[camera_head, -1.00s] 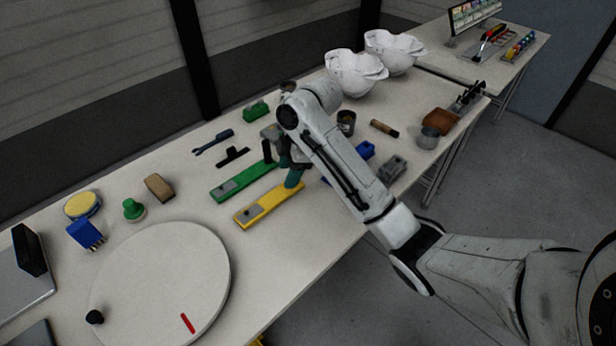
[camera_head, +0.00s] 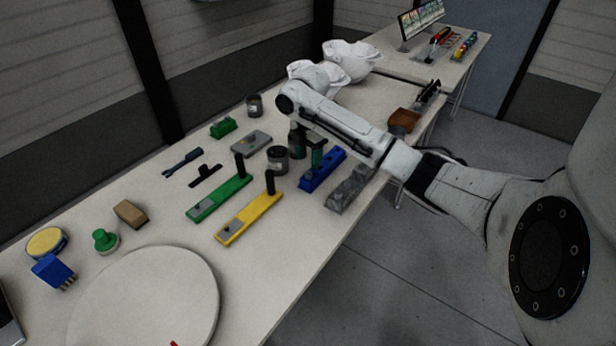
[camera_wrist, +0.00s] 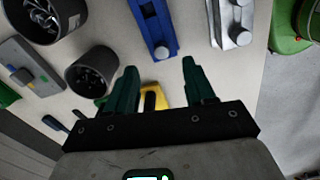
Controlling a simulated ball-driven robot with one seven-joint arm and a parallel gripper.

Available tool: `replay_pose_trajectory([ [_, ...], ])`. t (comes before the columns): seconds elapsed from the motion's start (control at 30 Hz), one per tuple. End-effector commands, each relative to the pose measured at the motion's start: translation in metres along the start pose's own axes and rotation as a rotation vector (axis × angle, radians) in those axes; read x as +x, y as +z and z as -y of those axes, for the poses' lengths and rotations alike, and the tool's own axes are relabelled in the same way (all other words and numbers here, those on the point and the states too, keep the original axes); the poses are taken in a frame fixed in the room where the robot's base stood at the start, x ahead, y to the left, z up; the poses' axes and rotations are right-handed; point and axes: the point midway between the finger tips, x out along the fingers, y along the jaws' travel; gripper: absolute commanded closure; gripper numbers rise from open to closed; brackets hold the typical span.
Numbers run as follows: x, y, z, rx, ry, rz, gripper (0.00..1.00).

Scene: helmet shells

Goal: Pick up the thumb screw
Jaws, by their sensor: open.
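I cannot single out the thumb screw for certain; parts this small are hard to tell apart. My gripper (camera_head: 308,158) is open and empty, pointing down above the table by the blue bar (camera_head: 323,171). In the wrist view the spread green fingers (camera_wrist: 158,70) have bare table between their tips. Ahead of them lie the blue bar (camera_wrist: 152,28), with a small round metal knob at its near end, and a grey metal bar (camera_wrist: 232,22) with silver round knobs. Part of the yellow bar (camera_wrist: 150,97) shows between the fingers.
A dark cup (camera_head: 278,160) stands close to the gripper. The green bar (camera_head: 218,198) and yellow bar (camera_head: 247,219) have upright black handles. The grey bar (camera_head: 350,190) lies near the table's front edge. A white disc (camera_head: 145,300) is at the near end.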

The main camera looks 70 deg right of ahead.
Motion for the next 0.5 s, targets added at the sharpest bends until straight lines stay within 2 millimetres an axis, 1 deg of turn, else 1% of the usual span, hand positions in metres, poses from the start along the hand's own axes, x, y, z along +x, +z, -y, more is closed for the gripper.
replay_pose_trajectory([
  [0.13,0.013,0.001,0.002,0.002,-0.002,0.0,0.46],
  [0.33,0.043,0.0,0.003,0.002,-0.003,0.0,0.46],
  [0.5,0.053,0.0,0.003,0.002,-0.001,0.0,0.46],
])
